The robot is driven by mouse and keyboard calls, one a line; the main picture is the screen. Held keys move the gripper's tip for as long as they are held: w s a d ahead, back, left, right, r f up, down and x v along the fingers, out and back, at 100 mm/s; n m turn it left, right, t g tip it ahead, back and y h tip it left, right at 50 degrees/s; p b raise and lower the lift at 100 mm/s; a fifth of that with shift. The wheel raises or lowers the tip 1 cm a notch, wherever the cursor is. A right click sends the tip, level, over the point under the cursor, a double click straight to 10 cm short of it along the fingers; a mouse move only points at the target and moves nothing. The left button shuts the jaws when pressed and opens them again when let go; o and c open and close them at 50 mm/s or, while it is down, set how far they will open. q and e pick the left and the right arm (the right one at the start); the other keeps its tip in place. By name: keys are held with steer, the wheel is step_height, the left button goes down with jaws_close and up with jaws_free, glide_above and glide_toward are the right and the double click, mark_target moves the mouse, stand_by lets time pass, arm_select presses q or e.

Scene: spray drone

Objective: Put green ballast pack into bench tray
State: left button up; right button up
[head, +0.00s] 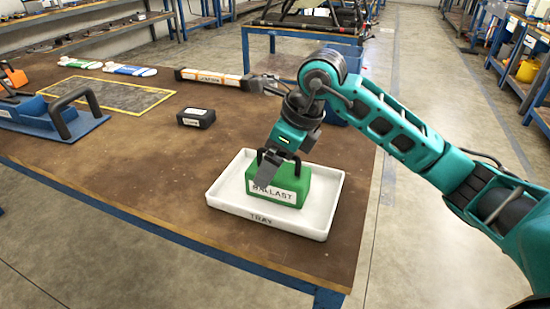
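The green ballast pack (290,188), a block with a white BALLAST label and a black handle on top, is inside the white bench tray (325,218). It looks upright and level, but I cannot tell whether its base rests fully on the tray floor. My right gripper (266,178) reaches down over the pack, with one grey finger in front of the handle and label. The other finger is hidden, so I cannot tell whether it grips the handle. My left gripper is not in view.
The tray sits near the front right corner of the brown bench (150,190). A small black box (196,117) lies behind it to the left. A blue holder with a black handle (60,120) is at the far left. A yellow-bordered mat (110,95) lies behind.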

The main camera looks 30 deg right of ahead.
steer(key=p+v, duration=0.2)
steer(key=v, duration=0.9)
steer(key=shift+d+r, duration=0.1)
steer(key=shift+r, duration=0.2)
steer(key=shift+s+r, duration=0.1)
steer(key=shift+r, duration=0.05)
